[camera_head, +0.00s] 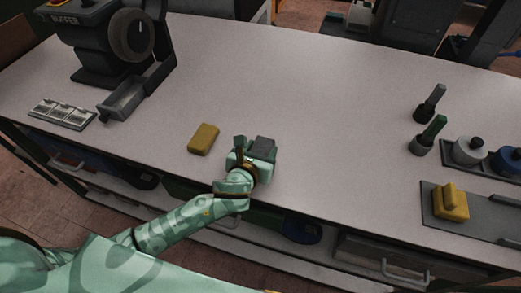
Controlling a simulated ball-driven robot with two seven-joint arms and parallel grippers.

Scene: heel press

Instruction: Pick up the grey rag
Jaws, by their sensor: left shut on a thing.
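The grey rag (264,144) is a small dark grey piece at my left gripper, near the front middle of the bench. My left gripper (254,148) is pale green, comes in from the lower left, and is shut on the grey rag. The gripper hides part of the rag. I cannot tell whether the rag touches the bench top. My right gripper is not in this view.
A yellow block (203,138) lies just left of the gripper on the bench (300,80). A buffer machine (110,40) and a metal tray (62,113) stand at the left. Brushes (428,135), round tins (469,150) and a yellow piece (450,203) on a grey mat (488,220) are at the right.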

